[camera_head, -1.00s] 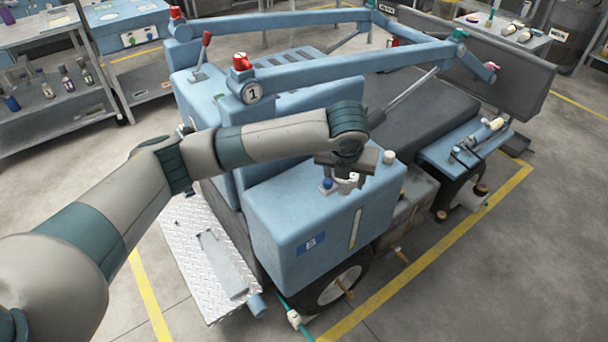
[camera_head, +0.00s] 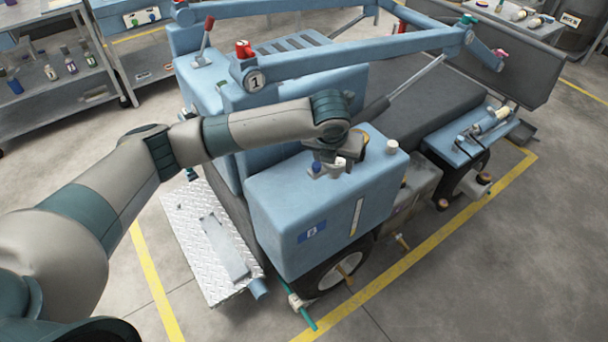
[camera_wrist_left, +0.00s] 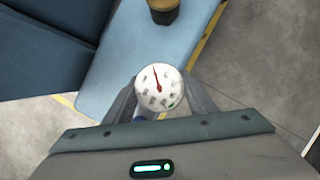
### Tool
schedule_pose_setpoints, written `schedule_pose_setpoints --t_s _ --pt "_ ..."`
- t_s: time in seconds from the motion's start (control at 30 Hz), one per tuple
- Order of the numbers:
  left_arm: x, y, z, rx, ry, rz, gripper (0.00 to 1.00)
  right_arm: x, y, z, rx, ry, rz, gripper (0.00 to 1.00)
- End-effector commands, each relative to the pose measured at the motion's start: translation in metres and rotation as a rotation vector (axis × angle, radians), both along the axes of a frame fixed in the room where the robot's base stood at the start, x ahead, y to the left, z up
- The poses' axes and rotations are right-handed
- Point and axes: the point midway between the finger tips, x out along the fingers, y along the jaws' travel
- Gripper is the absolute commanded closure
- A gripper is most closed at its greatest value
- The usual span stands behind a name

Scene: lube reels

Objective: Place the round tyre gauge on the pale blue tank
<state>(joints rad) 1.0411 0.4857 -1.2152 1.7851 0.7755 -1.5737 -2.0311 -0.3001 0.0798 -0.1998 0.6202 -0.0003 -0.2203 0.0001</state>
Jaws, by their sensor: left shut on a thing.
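The pale blue tank (camera_head: 290,205) stands at the near corner of the blue machine, with a square label and a sight strip on its front. My left gripper (camera_head: 336,166) is over its top, fingers pointing down. It is shut on the round tyre gauge, which has a white dial and red needle and shows between the fingers in the left wrist view (camera_wrist_left: 160,88). The tank top (camera_wrist_left: 137,50) shows beyond the gauge there. Whether the gauge touches the tank I cannot tell. My right gripper is not in view.
A blue boom (camera_head: 350,58) with a red knob (camera_head: 243,48) passes behind. A tread-plate step (camera_head: 210,240) lies left.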

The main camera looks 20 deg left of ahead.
Motion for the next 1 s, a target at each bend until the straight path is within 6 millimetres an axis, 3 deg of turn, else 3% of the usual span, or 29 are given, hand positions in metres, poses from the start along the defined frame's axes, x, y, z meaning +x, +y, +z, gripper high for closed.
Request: schedule_pose_setpoints --t_s 0.2,0.4,1.0 --pt "0.002 0.044 -0.021 0.001 0.002 0.005 0.82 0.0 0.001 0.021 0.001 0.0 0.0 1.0" --pt "0.004 0.072 -0.039 0.001 0.0 0.003 0.82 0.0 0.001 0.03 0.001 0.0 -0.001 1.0" --pt "0.004 0.079 -0.054 0.0 0.001 0.001 0.82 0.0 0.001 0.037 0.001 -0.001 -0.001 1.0"
